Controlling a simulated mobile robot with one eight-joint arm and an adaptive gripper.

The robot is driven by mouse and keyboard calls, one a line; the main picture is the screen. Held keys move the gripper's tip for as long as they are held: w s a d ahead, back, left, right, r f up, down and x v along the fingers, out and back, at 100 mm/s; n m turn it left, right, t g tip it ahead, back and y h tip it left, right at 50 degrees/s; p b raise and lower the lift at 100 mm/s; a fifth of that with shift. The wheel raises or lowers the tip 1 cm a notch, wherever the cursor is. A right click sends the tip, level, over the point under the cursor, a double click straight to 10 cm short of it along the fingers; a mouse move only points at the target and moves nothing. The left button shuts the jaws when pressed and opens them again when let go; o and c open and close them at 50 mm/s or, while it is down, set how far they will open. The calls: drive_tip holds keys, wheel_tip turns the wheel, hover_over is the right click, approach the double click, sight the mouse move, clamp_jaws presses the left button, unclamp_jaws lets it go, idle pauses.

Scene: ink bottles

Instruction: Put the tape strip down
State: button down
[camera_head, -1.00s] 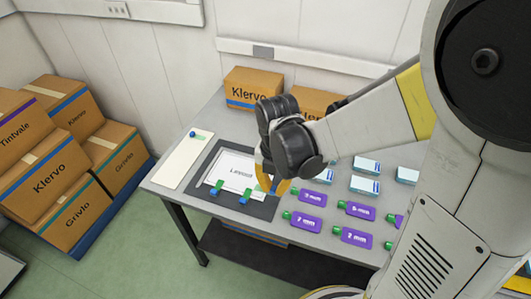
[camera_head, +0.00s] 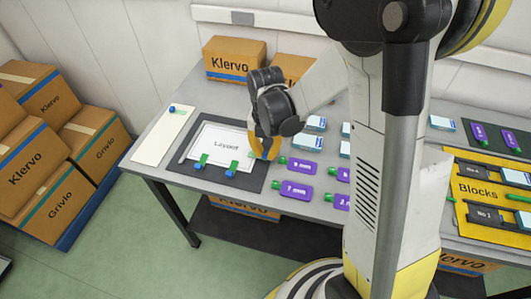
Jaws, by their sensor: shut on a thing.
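My gripper (camera_head: 265,152), with yellow fingers, is shut over the right edge of the dark mat (camera_head: 184,168). A white sheet marked "Layout" (camera_head: 222,132) lies on the mat, left of my gripper. Two small green and blue pieces, one at the left (camera_head: 201,160) and one at the right (camera_head: 232,168), lie across the sheet's front edge.
A pale board (camera_head: 160,140) with a small blue and green piece lies at the table's left end. Cardboard boxes (camera_head: 234,60) stand behind. A yellow "Blocks" tray (camera_head: 475,190) is farther right.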

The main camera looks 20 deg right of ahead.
sight(265, 152)
drive_tip(key=shift+f, duration=0.1)
drive_tip(key=c, duration=1.9)
unclamp_jaws()
drive_tip(key=shift+f, duration=0.1)
drive_tip(key=o, duration=0.4)
wheel_tip(265, 152, up, 12)
drive_tip(key=f+p, duration=0.1)
drive_tip(key=p, duration=0.3)
drive_tip(key=s+r+m+t, duration=0.2)
drive_tip(key=s+r+m, duration=0.2)
drive_tip(key=m, duration=0.5)
drive_tip(key=s+r+m+t, duration=0.2)
drive_tip(key=s+r+m, duration=0.2)
drive_tip(key=m, duration=0.6)
drive_tip(key=s+r+m+t, duration=0.3)
drive_tip(key=s+r+m, duration=0.1)
drive_tip(key=m, duration=0.5)
drive_tip(key=shift+s+r+m+p, duration=0.2)
drive_tip(key=shift+s+m+p, duration=0.1)
drive_tip(key=shift+s+m, duration=0.1)
